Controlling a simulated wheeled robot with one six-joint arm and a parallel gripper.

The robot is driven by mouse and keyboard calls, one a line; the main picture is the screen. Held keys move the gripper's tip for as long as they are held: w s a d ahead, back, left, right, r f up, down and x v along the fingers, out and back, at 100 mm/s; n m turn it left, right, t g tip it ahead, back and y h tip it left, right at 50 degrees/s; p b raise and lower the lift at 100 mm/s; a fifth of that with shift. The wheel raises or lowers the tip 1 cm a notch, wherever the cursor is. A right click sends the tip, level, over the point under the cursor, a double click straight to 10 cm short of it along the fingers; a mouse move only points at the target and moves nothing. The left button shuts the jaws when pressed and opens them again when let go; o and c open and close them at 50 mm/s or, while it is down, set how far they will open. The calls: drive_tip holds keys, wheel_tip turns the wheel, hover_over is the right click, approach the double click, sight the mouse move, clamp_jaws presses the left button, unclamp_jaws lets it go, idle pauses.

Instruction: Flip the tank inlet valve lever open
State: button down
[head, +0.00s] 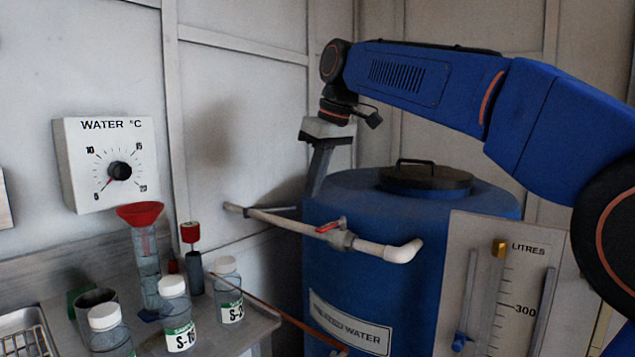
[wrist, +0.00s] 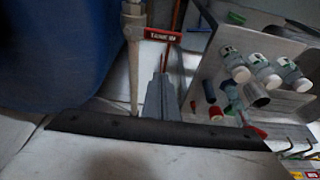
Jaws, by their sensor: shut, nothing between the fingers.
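The tank inlet valve lever (head: 331,225) is a small red handle on the pale pipe beside the blue tank (head: 345,265). In the wrist view the lever (wrist: 162,35) carries a label, partly readable as "TANK IN", and sticks out crosswise to the pipe (wrist: 133,65). My gripper (head: 314,192) points down above and behind the pipe, next to the tank's left side. Its grey fingers (wrist: 161,78) are shut and empty in the wrist view, with their tips short of the lever. I see no clear contact with it.
A bench (head: 245,328) at the lower left holds several labelled bottles (head: 178,312), a red funnel (head: 140,212) and a red-capped tool. A water temperature dial (head: 108,165) is on the wall. A litre gauge panel (head: 515,290) stands right of the tank. Open air lies above the bench.

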sight(329, 226)
wheel_tip(329, 226, down, 6)
drive_tip(key=s+d, duration=0.1)
drive_tip(key=shift+d+f, duration=0.2)
drive_tip(key=shift+f, duration=0.05)
